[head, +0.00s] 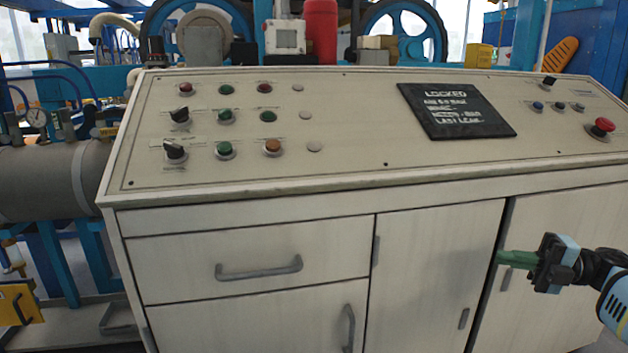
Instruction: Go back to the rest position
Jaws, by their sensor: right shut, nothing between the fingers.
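My right gripper (517,259) is at the right side of the head view, in front of the cabinet doors under the control panel (340,110). Its green fingers point left and look closed together with nothing between them. The fingertips overlap the gap between two cabinet doors in the picture; I cannot tell whether they touch. My left gripper is not in view.
The panel carries knobs, buttons, a black screen (457,110) and a red emergency button (600,127). Below are a drawer handle (259,269) and a door handle (349,328). A grey pipe (45,180) with a gauge (37,117) stands at left.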

